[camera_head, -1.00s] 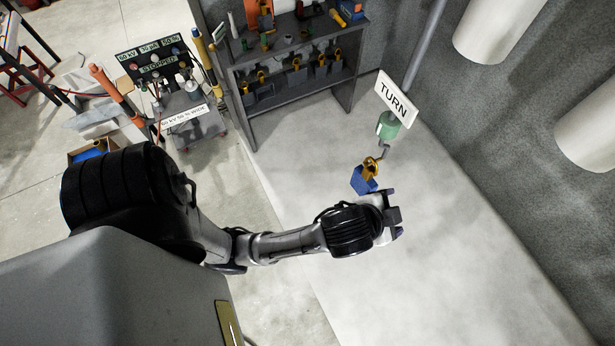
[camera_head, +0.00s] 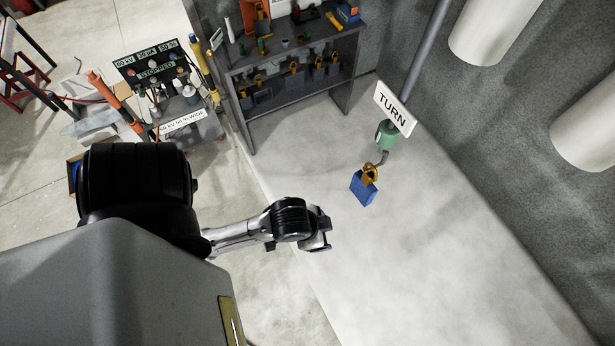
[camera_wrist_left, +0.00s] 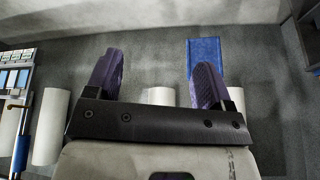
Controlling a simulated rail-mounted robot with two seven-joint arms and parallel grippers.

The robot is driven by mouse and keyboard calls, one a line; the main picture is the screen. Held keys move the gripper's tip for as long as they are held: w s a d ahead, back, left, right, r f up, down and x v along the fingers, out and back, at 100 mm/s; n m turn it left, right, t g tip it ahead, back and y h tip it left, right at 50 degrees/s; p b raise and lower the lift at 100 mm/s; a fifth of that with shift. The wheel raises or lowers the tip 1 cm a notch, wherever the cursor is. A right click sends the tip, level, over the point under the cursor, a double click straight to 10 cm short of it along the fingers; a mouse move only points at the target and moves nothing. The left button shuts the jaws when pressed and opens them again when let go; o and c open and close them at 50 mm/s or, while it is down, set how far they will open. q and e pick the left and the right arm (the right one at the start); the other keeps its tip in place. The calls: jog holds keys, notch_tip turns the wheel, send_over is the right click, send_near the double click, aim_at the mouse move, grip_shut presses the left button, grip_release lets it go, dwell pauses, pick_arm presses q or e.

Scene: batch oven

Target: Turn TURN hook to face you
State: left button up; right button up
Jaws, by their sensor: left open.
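The white TURN sign (camera_head: 395,108) is fixed near the lower end of a grey pole, with a green cylinder (camera_head: 386,134) beneath it. A grey hook (camera_head: 383,157) comes out below the cylinder. A gold-coloured piece (camera_head: 370,174) hangs on the hook with a blue block (camera_head: 363,189) below it. My left gripper (camera_head: 326,234) is to the lower left of the blue block and apart from it. In the left wrist view its purple fingers (camera_wrist_left: 158,80) are wide apart with nothing between them. My right gripper is not in view.
A dark shelf rack (camera_head: 290,65) with several gold and dark pieces stands at the back. A control panel (camera_head: 160,70) reading STOPPED is at the upper left. White cylinders (camera_head: 495,30) project from the right wall. The pale floor around the hook is clear.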

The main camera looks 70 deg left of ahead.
pick_arm(q)
jog(key=shift+s+a+f+g, duration=0.1)
jog(key=shift+s+f+g, duration=0.2)
jog(key=shift+s, duration=0.5)
jog(key=shift+s+a+f+g, duration=0.1)
jog(key=shift+s+f+g, duration=0.1)
jog(key=shift+s+f, duration=0.4)
jog(key=shift+s+r, duration=0.15)
jog(key=shift+r, duration=0.05)
jog(key=shift+s+f, duration=0.25)
jog(key=shift+s, duration=0.3)
